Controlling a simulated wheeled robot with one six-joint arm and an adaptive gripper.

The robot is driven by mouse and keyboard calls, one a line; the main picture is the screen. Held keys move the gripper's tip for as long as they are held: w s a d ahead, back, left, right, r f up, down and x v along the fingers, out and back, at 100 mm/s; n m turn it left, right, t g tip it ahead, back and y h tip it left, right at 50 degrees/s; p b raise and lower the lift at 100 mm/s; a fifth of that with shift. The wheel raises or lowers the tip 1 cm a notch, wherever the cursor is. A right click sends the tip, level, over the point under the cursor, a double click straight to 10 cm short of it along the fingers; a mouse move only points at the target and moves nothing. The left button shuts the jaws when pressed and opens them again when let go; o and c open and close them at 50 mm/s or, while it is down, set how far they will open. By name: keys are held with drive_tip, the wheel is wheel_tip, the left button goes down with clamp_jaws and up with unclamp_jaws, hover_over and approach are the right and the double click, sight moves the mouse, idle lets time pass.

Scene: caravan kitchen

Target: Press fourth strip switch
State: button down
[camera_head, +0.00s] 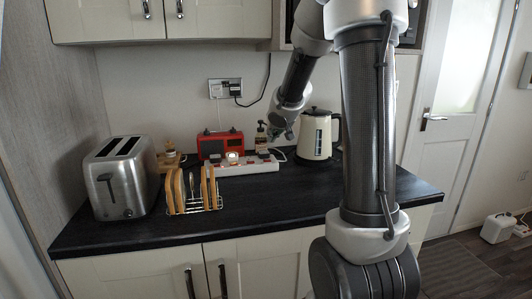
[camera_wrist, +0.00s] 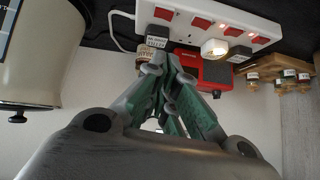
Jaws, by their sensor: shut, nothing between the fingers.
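The white power strip (camera_head: 250,166) lies on the dark counter in front of the red radio. In the wrist view the strip (camera_wrist: 190,12) crosses the top, with a row of red switches (camera_wrist: 200,22). A black plug (camera_wrist: 157,36) sits near its left end and a glowing night-light plug (camera_wrist: 214,47) farther right. My gripper (camera_wrist: 163,68) is shut and empty, with its fingertips just below the black plug in the picture; I cannot tell the gap to the strip. In the head view my gripper (camera_head: 282,134) is small and partly lost against the dark bottle, above the strip's right end.
A cream kettle (camera_head: 318,136) stands right of the strip. The red radio (camera_head: 220,146) is behind it. A toast rack (camera_head: 194,190) with bread and a steel toaster (camera_head: 122,178) stand at left. The front right of the counter (camera_head: 275,205) is clear.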

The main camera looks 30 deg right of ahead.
drive_tip(key=x, duration=0.7)
drive_tip(key=shift+s+a+f, duration=0.15)
drive_tip(key=shift+s+f, duration=0.05)
drive_tip(key=shift+f, duration=0.2)
drive_tip(key=shift+a+f, duration=0.2)
drive_tip(key=shift+f, duration=1.15)
drive_tip(key=shift+a+f, duration=0.1)
drive_tip(key=shift+f, duration=0.2)
drive_tip(key=shift+s+d+r, duration=0.1)
drive_tip(key=shift+s+d, duration=0.15)
drive_tip(key=shift+d, duration=0.5)
